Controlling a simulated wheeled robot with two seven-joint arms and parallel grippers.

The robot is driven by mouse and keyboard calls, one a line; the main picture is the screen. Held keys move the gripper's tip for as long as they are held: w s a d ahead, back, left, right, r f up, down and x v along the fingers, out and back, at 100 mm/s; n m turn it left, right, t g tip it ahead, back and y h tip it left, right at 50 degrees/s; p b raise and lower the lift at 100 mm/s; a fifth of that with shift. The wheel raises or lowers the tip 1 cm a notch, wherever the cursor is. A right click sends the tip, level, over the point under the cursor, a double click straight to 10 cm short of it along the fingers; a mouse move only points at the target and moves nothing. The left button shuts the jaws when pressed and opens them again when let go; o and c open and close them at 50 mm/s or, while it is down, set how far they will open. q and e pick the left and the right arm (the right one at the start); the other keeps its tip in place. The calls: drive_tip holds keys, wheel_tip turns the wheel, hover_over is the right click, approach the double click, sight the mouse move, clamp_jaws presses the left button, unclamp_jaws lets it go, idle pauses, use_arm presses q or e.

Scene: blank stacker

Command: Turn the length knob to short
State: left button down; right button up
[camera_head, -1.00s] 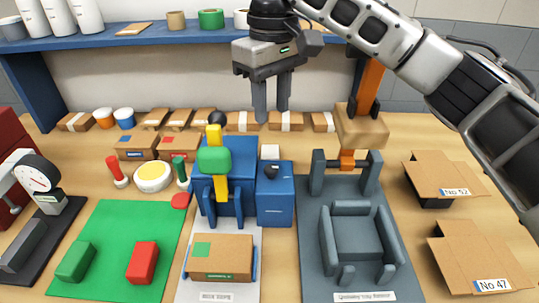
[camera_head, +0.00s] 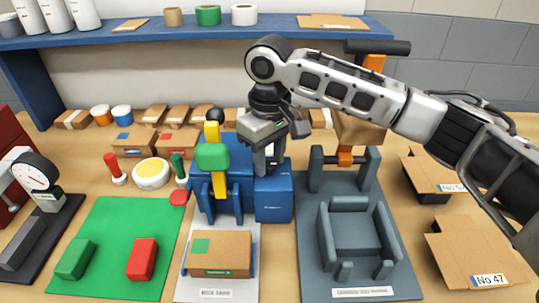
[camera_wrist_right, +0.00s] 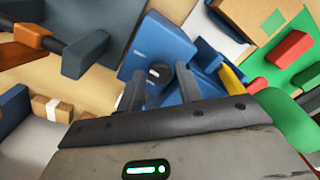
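The length knob (camera_wrist_right: 155,73) is a dark round knob with a pale mark. It sits on the blue box (camera_wrist_right: 158,45), which also shows in the head view (camera_head: 273,205) beside the blue machine. In the head view the knob is hidden behind my right gripper (camera_head: 268,168). My right gripper is low over the box and points down. In the right wrist view its two fingers (camera_wrist_right: 160,82) are apart, with the knob showing in the gap between their tips. I cannot tell whether they touch it. My left gripper is in neither view.
The blue machine (camera_head: 235,160), with its yellow bar and green block (camera_head: 213,157), stands close left. A grey fixture (camera_head: 344,180) stands to the right. A cardboard package (camera_head: 220,254) lies in front. Several cartons line the back.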

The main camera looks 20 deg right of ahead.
drive_tip(key=c, duration=0.7)
drive_tip(key=shift+n, duration=0.4)
drive_tip(key=n, duration=0.3)
drive_tip(key=shift+n, duration=0.4)
drive_tip(key=n, duration=0.4)
drive_tip(key=shift+r, duration=0.1)
drive_tip(key=n, duration=0.9)
drive_tip(key=shift+n, duration=0.3)
